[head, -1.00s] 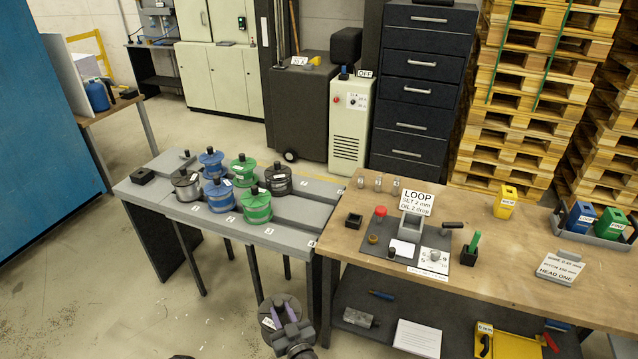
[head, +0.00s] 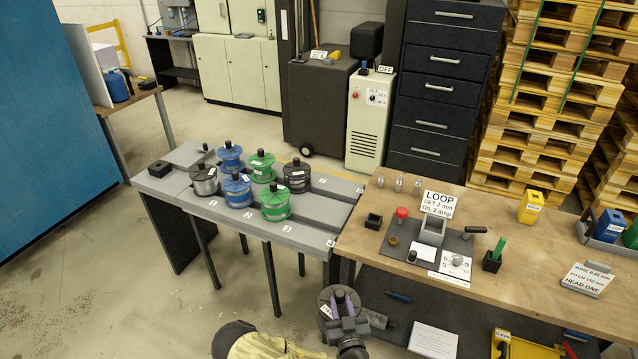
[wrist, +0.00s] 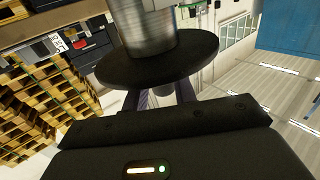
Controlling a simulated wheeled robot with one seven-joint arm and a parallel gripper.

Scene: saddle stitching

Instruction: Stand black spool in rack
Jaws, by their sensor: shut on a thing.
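My gripper (head: 347,300) is low at the bottom of the head view, in front of the gap between rack and bench. It is shut on a spool with a black flange (head: 328,297). In the wrist view the held spool's dark flange (wrist: 158,64) and silvery wound body (wrist: 148,30) stand beyond the fingers (wrist: 165,93). The grey rack (head: 318,212), with numbered places along its front, is up and left of the gripper, apart from it. A dark spool (head: 297,176) stands at its back right.
The rack also bears a silvery spool (head: 204,180), blue spools (head: 236,191) and green spools (head: 274,203). A black block (head: 159,168) sits at its left end. The wooden bench (head: 480,215) adjoins on the right. The floor before the rack is open.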

